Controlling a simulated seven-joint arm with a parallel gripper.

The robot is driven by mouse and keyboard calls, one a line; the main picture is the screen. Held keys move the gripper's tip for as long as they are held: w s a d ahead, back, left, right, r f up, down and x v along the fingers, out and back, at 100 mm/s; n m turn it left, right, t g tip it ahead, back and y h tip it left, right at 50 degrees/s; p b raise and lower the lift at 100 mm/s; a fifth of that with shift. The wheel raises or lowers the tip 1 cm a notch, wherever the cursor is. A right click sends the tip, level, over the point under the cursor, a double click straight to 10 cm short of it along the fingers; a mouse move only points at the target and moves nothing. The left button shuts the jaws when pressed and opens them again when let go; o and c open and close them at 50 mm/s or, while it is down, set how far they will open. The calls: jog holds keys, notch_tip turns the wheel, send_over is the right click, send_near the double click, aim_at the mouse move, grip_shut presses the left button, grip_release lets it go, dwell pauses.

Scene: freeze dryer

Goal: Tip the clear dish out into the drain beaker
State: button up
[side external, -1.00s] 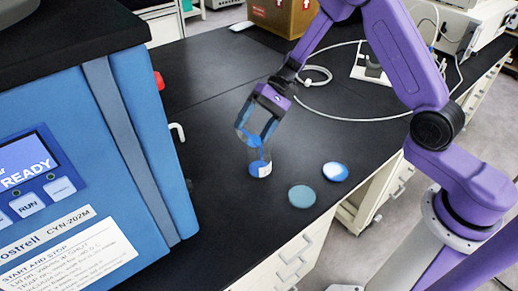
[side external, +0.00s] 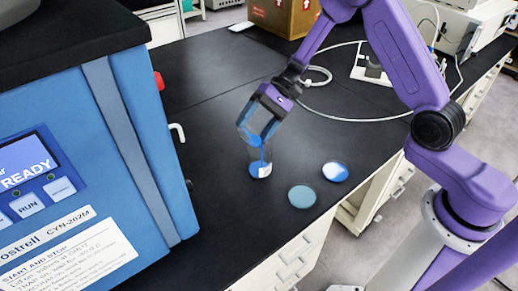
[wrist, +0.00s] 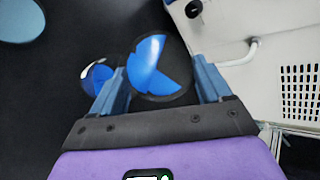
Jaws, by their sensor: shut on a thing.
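My gripper (side external: 256,124) is shut on the clear dish, which is tipped over above the drain beaker. The dish holds blue liquid (wrist: 149,66) and shows between the two fingers in the wrist view. In the side view a blue stream runs down from the dish into the drain beaker (side external: 260,170). The beaker is clear and stands upright on the bench, with a white label and blue liquid at its bottom. In the wrist view, what looks like the beaker (wrist: 97,75) is partly hidden by the left finger. The fingers hide part of the dish's rim.
A flat grey-teal disc (side external: 302,197) and a blue-and-white round dish (side external: 335,171) lie to the right of the beaker, near the bench edge. The blue freeze dryer (side external: 120,150) with a white handle (side external: 178,132) stands left. A cable (side external: 330,117) loops behind on the black bench.

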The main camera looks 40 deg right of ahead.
jog(key=shift+s+d+r+n+t+y+b, duration=0.1)
jog(key=shift+d+n+t+y+b, duration=0.25)
jog(key=shift+y, duration=0.5)
jog(key=shift+s+d+r+n+t+y+b, duration=0.15)
jog(key=shift+d+y+b, duration=0.1)
jog(key=shift+y+b, duration=0.45)
dwell(3.0)
jog(key=shift+s+d+f+n+y+b, duration=0.1)
jog(key=shift+d+n+y+b, duration=0.1)
jog(key=shift+y+b, duration=0.5)
jog(key=shift+d+n+y+b, duration=0.1)
jog(key=shift+d+y+b, duration=0.05)
jog(key=shift+y+b, duration=0.5)
dwell(2.1)
